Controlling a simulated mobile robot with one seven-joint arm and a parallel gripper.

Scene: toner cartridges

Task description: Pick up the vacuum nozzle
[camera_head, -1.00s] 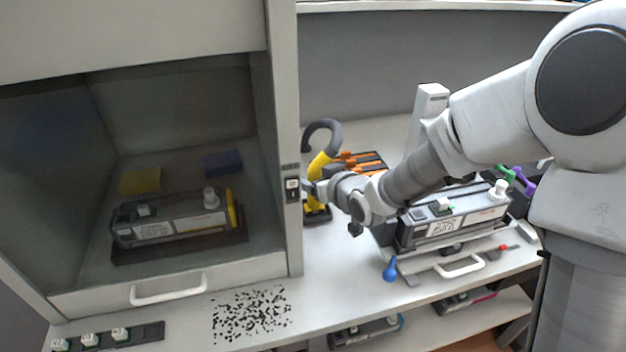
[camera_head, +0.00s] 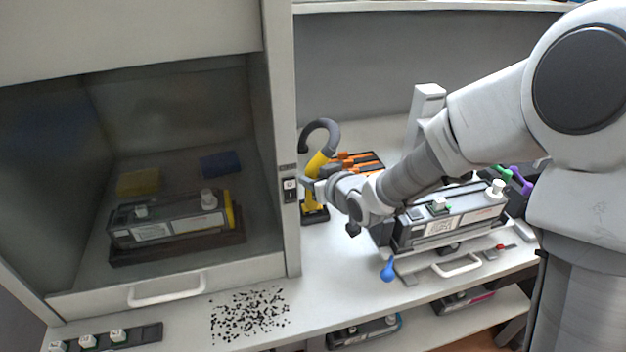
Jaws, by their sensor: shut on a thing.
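The vacuum nozzle (camera_head: 318,165) is yellow with a grey curved hose at its top. It stands upright in a dark holder (camera_head: 314,214) just right of the cabinet's side post. My gripper (camera_head: 312,188) is at the nozzle's yellow body from the right and is shut on it. The fingertips are small and partly hidden by the wrist, so the exact contact is hard to see.
A cabinet (camera_head: 284,140) at left holds a toner cartridge (camera_head: 170,222). Another cartridge (camera_head: 450,222) sits on a stand at right. Orange-handled tools (camera_head: 358,160) lie behind my wrist. Black toner powder (camera_head: 250,314) is spilled in front; a blue bulb (camera_head: 388,271) lies near the edge.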

